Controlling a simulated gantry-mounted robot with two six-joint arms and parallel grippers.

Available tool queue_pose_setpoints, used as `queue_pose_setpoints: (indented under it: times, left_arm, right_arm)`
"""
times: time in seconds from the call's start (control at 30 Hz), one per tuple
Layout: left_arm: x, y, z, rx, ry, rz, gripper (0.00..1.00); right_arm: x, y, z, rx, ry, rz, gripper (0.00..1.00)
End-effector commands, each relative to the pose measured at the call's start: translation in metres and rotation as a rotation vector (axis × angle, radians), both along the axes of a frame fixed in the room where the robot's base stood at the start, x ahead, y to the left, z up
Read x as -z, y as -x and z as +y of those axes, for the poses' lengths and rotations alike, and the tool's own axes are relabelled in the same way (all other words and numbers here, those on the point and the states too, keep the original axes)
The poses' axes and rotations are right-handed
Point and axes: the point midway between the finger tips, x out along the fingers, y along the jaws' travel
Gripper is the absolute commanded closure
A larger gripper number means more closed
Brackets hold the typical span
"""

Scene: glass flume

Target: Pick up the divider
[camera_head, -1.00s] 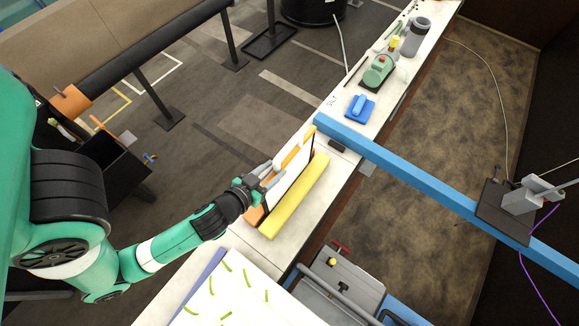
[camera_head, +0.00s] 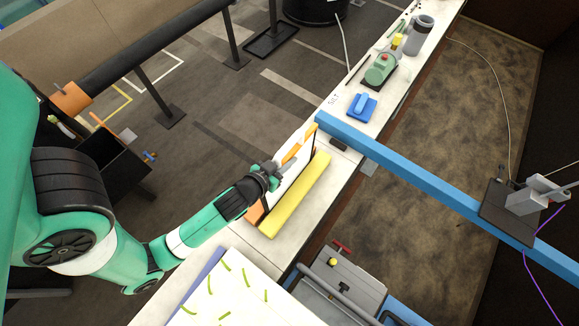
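A thin upright panel (camera_head: 289,190), white on the face I see with a dark edge and orange parts along its far side, stands on the narrow pale bench; I take it to be the divider. A long yellow block (camera_head: 296,196) lies along its right side. My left gripper (camera_head: 279,169) is at the panel's upper left edge, near its middle. Its grey fingers overlap the panel in the picture; I cannot tell whether they grip it or how far apart they are. My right gripper is not in view.
A blue beam (camera_head: 415,180) crosses from the bench to the right. A white sheet with green marks (camera_head: 235,290) lies nearer.

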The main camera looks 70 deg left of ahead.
Motion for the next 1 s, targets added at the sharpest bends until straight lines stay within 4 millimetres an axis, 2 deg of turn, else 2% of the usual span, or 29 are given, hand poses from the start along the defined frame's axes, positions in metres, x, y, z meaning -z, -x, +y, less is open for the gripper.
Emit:
queue_pose_setpoints:
  times: [0.03,0.1,1.0]
  left_arm:
    - [0.0000,0.0001,-0.0001,0.000,0.000,0.000,0.89]
    - [0.0000,0.0002,-0.0001,0.000,0.000,0.000,1.00]
    - [-0.0002,0.0001,-0.0002,0.000,0.000,0.000,1.00]
  right_arm:
    - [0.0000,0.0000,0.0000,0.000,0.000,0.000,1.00]
    - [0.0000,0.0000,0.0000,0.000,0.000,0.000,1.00]
    - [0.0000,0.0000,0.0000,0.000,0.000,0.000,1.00]
